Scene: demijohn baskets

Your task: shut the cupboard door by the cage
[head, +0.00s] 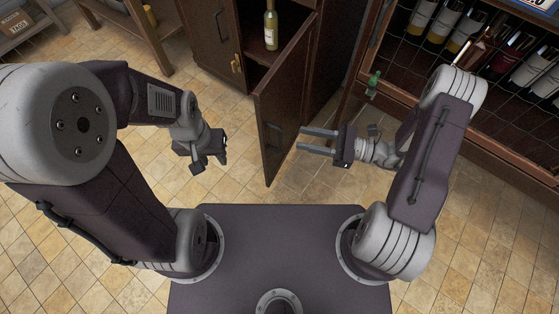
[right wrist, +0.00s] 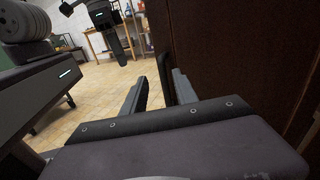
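The cupboard door (head: 286,100) is a dark brown panel with a handle (head: 271,137), standing open from the cupboard (head: 285,71). Its handled face is toward my right gripper. My right gripper (head: 300,139) is to the right of the door, fingers apart and empty, pointing left toward that face. In the right wrist view the door (right wrist: 235,50) fills the right side, close beside the fingers (right wrist: 160,78); contact cannot be told. My left gripper (head: 218,158) is left of the door, apart from it; its fingers are unclear. The cage (head: 405,75) is a wire-fronted rack of bottles at right.
A green bottle (head: 270,26) stands inside the cupboard. A small green bottle (head: 373,84) is near the cage's left edge. A wooden table (head: 140,25) stands at upper left. Tiled floor around the door is clear.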

